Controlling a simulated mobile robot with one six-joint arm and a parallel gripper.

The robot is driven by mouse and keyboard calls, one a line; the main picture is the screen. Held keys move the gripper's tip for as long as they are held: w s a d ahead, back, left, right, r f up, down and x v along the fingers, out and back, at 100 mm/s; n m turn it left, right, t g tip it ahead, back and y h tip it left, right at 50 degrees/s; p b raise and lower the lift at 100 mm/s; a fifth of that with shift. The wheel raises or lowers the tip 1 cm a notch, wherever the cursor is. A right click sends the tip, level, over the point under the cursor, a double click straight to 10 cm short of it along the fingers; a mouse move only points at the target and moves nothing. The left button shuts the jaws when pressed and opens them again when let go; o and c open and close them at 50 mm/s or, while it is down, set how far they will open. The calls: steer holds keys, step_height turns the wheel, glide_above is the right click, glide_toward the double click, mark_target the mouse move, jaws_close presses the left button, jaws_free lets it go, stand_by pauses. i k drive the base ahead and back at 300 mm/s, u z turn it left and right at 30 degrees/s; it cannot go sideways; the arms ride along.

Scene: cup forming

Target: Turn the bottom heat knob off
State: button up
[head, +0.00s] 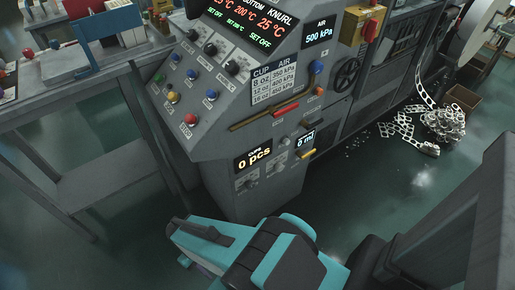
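The sloped grey control panel (205,80) stands at the upper middle of the head view. Its dark display (243,24) reads 25 °C, 200 °C and 25 °C, with BOTTOM above the middle figure and KNURL above the right one. Under them it reads SET OFF, SET 200 °C, SET OFF. Below the display is a slanting row of black knobs; the middle one is the bottom heat knob (211,48). Its pointer is too small to read. My teal and black arm end, with my gripper (187,247), is low in front of the cabinet, well away from the knob.
Coloured buttons, including a red one (190,119), sit close below the knobs. A grey table (95,185) stands at the left. A red-handled lever box (366,25) and a handwheel (347,74) are at the right. The floor before the cabinet is clear.

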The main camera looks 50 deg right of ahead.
mark_target(209, 49)
steer(key=z, duration=4.6)
steer(key=i, duration=0.1)
steer(key=u, duration=3.05)
steer(key=k, duration=0.95)
steer(key=u, duration=0.15)
steer(key=i, duration=0.7)
steer(key=z, duration=0.05)
